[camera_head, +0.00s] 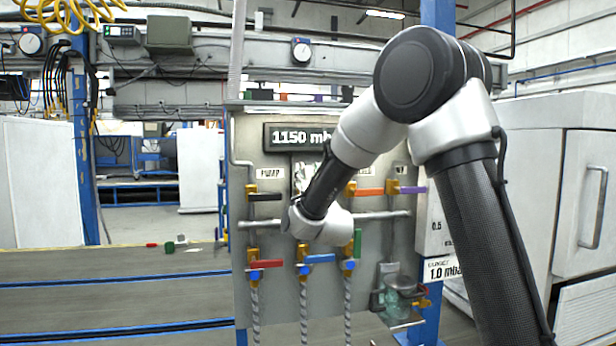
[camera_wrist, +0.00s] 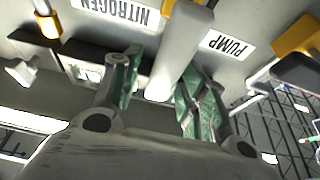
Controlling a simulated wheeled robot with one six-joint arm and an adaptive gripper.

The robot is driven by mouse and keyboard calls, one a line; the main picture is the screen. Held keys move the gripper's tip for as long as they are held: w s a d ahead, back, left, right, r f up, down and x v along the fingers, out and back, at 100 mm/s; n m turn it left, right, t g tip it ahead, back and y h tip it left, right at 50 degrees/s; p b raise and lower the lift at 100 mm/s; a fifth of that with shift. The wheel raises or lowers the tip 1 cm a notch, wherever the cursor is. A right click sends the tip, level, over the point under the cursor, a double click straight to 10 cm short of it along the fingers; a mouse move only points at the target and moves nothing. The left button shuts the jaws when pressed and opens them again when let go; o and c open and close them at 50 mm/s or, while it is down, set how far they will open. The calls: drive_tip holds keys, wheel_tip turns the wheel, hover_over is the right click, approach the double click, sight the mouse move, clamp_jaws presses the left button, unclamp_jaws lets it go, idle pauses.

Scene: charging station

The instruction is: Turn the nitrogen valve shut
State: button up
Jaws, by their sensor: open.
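The NITROGEN label (camera_wrist: 115,10) is upside down at the top of the wrist view. A pale grey bar (camera_wrist: 183,45) with a yellow piece at the top edge runs between the NITROGEN and PUMP labels. It looks like the nitrogen valve's lever, but I cannot be sure. My gripper (camera_wrist: 160,95) is open; its green-padded fingers are on either side of the bar's lower end, and I cannot tell whether they touch it. In the head view my gripper (camera_head: 296,222) is in front of the valve panel (camera_head: 240,300), and my arm hides the nitrogen valve.
A black-handled valve (camera_head: 265,197) is left of my gripper; orange (camera_head: 370,191) and purple (camera_head: 412,190) handles are right. Red (camera_head: 266,264), blue (camera_head: 320,258) and green (camera_head: 357,243) handles sit below. A glass jar (camera_head: 398,302) hangs low right. A white cabinet (camera_head: 540,150) stands right.

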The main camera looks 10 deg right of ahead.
clamp_jaws()
drive_tip(key=shift+d+m, duration=0.1)
drive_tip(key=shift+m, duration=0.2)
drive_tip(key=d+f+m+g+h, duration=0.3)
drive_tip(key=m, duration=0.8)
drive_tip(key=d+f+m+g+h, duration=0.2)
drive_tip(key=d+f+m+h, duration=0.1)
drive_tip(key=m, duration=0.8)
drive_tip(key=shift+g+h, duration=0.4)
drive_tip(key=shift+h, duration=0.1)
drive_tip(key=shift+f, duration=0.15)
unclamp_jaws()
